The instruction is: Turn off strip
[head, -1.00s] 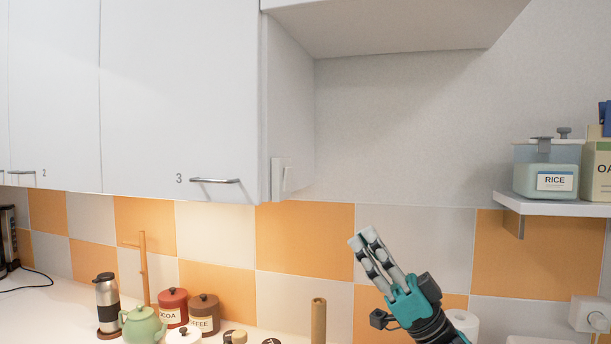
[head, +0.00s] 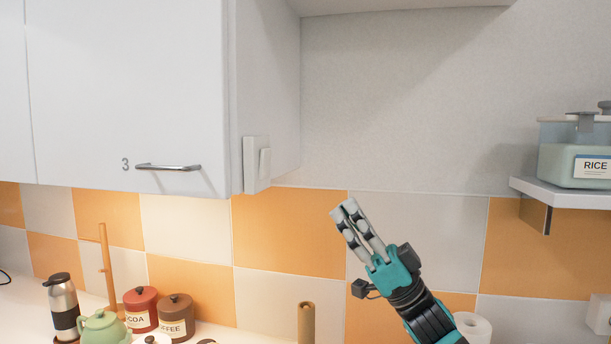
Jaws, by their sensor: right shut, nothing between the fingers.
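A white rocker switch (head: 264,163) on a pale plate (head: 249,165) is fixed to the right side panel of the wall cabinet (head: 130,90), near its lower front edge. The strip itself is not in view; warm light falls on the tiles below the cabinet. My right gripper (head: 343,209) is shut and empty, pointing up and left. In the picture it is to the right of the switch and lower, apart from it. My left gripper is not in view.
A shelf (head: 570,193) with a rice container (head: 580,150) is at the right. A green teapot (head: 103,328), red canister (head: 141,308), brown canister (head: 175,316), flask (head: 63,305) and wooden stand (head: 106,265) are on the counter. A paper roll (head: 472,327) is beside my right arm. The wall above my gripper is bare.

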